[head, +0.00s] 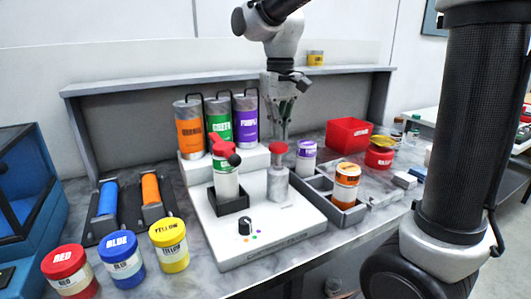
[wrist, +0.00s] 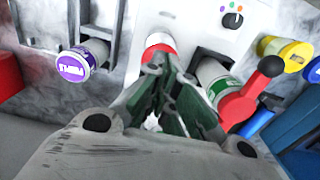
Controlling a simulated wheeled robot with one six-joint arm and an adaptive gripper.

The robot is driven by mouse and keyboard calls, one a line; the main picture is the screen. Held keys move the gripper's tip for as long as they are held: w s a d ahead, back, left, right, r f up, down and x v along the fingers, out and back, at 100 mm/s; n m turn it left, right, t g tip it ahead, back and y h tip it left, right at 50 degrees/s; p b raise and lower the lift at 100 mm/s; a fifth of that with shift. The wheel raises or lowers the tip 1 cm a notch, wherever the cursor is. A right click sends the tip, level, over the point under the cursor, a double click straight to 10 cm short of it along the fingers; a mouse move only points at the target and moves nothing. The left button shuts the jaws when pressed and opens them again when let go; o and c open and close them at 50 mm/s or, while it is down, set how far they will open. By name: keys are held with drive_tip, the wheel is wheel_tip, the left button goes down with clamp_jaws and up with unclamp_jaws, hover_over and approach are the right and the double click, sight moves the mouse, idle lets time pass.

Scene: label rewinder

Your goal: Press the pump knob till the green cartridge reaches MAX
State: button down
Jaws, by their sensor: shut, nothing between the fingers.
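The pump knob (head: 278,148) is a red cap on a grey cylinder (head: 278,184) on the white machine base. It also shows in the wrist view (wrist: 159,41), partly behind my fingertips. My gripper (head: 281,136) is shut and empty, pointing down just above or behind the knob; I cannot tell whether it touches. The green cartridge (head: 226,183), pale with a green label, stands upright in a black holder (head: 232,203) left of the pump, under a red lever-like part (head: 222,146). It also shows in the wrist view (wrist: 213,75). Its fill level and MAX mark are not readable.
Orange, green and purple canisters (head: 189,128) stand behind on a white block. A purple jar (head: 306,158) and an orange jar (head: 346,185) are to the right. Red, blue and yellow jars (head: 122,262) stand front left. A dark dial (head: 245,226) is on the base.

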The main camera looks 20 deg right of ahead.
sight(278, 145)
drive_tip(key=shift+f, duration=2.1)
drive_tip(key=shift+r, duration=2.1)
drive_tip(key=shift+f, duration=2.05)
drive_tip(key=shift+r, duration=2.05)
drive_tip(key=shift+f, duration=0.1)
